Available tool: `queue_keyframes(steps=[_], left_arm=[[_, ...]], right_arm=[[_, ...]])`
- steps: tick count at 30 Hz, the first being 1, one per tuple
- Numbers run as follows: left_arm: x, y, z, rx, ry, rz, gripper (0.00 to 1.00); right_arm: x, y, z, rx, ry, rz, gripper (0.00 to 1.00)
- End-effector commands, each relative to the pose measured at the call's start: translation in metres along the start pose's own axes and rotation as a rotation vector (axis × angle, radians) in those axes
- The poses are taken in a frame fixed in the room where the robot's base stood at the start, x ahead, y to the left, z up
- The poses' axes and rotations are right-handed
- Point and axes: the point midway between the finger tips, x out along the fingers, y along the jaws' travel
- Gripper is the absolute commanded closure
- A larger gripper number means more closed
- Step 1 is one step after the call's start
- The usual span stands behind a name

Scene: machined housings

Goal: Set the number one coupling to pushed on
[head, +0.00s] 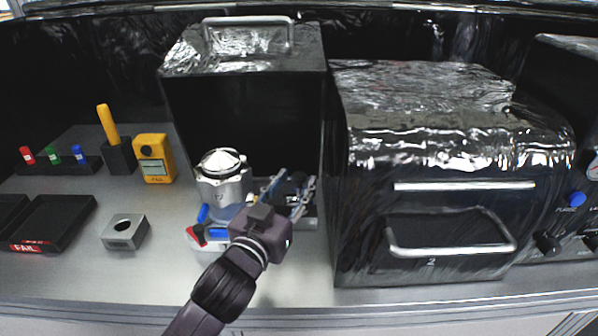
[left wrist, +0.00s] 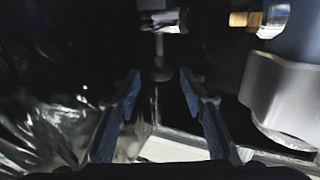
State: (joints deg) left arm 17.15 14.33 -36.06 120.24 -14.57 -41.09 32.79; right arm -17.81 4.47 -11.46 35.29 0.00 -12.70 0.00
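My left gripper (head: 291,186) reaches into the front of the open black box (head: 241,62), right of a silver machined housing (head: 222,188). In the left wrist view its two fingers (left wrist: 160,80) are spread with a gap between them. A metal fitting with a stem (left wrist: 162,22), which looks like the coupling, is ahead of that gap; nothing is seen gripped. No number is readable on it. The housing (left wrist: 282,98) is at the right of that view, with a brass threaded port (left wrist: 240,19) facing the fitting, apart from it. My right gripper is not in view.
The housing sits on a fixture with blue and red parts (head: 196,234). A closed black box (head: 455,180) marked 2 stands close on the right. On the left are a yellow meter (head: 155,158), a grey block (head: 124,232) and a FAIL tray (head: 52,226).

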Motion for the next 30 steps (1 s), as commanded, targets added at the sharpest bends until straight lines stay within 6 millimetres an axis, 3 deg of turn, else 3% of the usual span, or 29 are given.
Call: queue_keyframes(steps=[6, 12, 17, 27, 30], left_arm=[[0.023, 0.0, -0.001, 0.0, 0.0, 0.001, 0.61], [0.027, 0.0, 0.0, 0.0, 0.0, 0.001, 0.61], [0.027, 0.0, 0.0, 0.0, 0.0, 0.001, 0.62], [0.027, 0.0, 0.0, 0.0, 0.0, 0.0, 1.0], [0.027, 0.0, 0.0, 0.0, 0.0, 0.0, 1.0]], right_arm=[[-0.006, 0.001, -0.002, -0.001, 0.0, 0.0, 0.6], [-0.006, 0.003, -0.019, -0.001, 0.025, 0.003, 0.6], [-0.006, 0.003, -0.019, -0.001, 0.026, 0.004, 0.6], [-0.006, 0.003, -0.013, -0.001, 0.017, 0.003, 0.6], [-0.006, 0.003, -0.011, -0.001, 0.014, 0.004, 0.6]])
